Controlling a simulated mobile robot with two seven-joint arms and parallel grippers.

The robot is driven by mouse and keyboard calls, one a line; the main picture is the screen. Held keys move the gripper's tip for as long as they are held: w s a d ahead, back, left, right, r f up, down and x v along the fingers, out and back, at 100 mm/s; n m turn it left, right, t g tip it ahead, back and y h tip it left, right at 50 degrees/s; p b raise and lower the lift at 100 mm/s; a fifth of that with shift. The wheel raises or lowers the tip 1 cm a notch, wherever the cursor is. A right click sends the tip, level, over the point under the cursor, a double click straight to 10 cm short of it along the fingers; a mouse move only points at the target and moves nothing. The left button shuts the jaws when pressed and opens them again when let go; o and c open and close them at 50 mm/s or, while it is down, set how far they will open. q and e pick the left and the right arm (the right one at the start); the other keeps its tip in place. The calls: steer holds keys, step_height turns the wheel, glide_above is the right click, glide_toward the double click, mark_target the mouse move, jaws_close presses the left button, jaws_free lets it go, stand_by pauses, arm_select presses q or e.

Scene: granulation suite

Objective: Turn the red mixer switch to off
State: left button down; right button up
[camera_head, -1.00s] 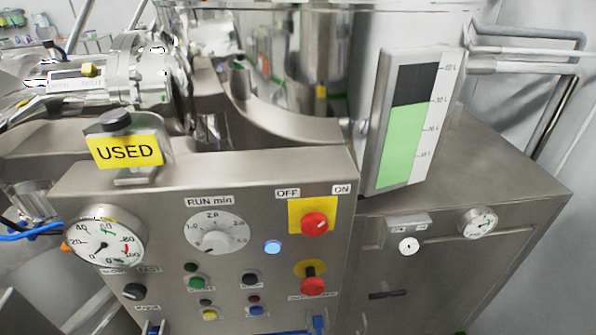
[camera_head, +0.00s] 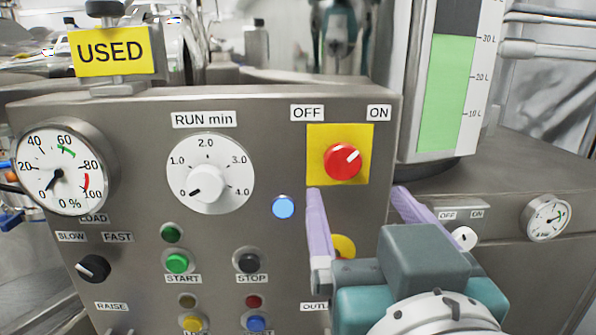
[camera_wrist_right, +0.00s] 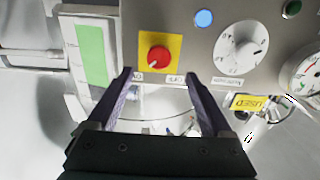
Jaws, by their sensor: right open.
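The red mixer switch (camera_head: 342,162) is a round knob on a yellow plate on the steel control panel. Its white mark points up and right, toward the ON label (camera_head: 379,112); the OFF label (camera_head: 307,113) is at the upper left. My right gripper (camera_head: 356,190) is open, its two purple fingers pointing at the panel just below the knob and spread to either side. In the right wrist view, which shows the panel upside down, the red knob (camera_wrist_right: 159,56) lies between and beyond the fingertips (camera_wrist_right: 159,73), with nothing held. My left gripper is out of view.
The RUN min dial (camera_head: 210,174), a lit blue lamp (camera_head: 283,207) and START (camera_head: 177,263) and STOP (camera_head: 247,262) buttons sit left of the fingers. A partly hidden yellow-ringed control (camera_head: 343,245) lies below the switch. A level gauge (camera_head: 452,95) stands at the right.

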mark_target(343, 166)
steer(key=w+p, duration=0.2)
steer(key=w, duration=0.4)
steer(key=shift+w+r, duration=0.15)
steer(key=shift+w, duration=0.85)
steer(key=shift+c, duration=0.2)
jaws_close()
